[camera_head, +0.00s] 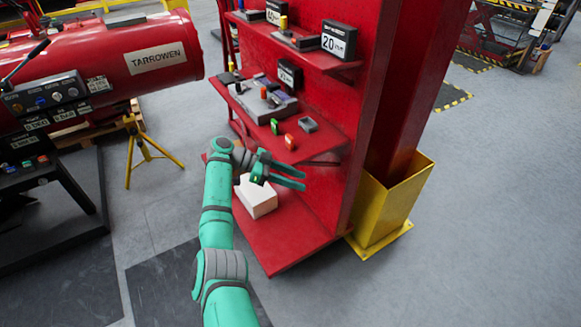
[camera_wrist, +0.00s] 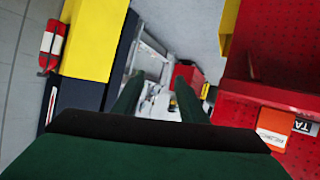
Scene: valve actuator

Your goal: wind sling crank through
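My gripper (camera_head: 304,181) is in front of the red shelf unit, above the lowest shelf and just right of a white box. Its two green fingers are apart with nothing visible between them. The wrist view also shows my gripper (camera_wrist: 158,85) with its fingers spread and a gap between. No part that I can clearly tell as the sling crank shows in either view. A thin dark lever (camera_head: 27,60) rises from the control panel (camera_head: 45,95) by the red tank at the left; I cannot tell whether it is the crank.
The red shelf unit (camera_head: 330,215) carries several small devices on its upper shelves and a white box (camera_head: 257,196) at the bottom. A yellow guard (camera_head: 388,205) surrounds the red column's foot. A yellow tripod (camera_head: 143,145) stands near the red tank (camera_head: 150,60).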

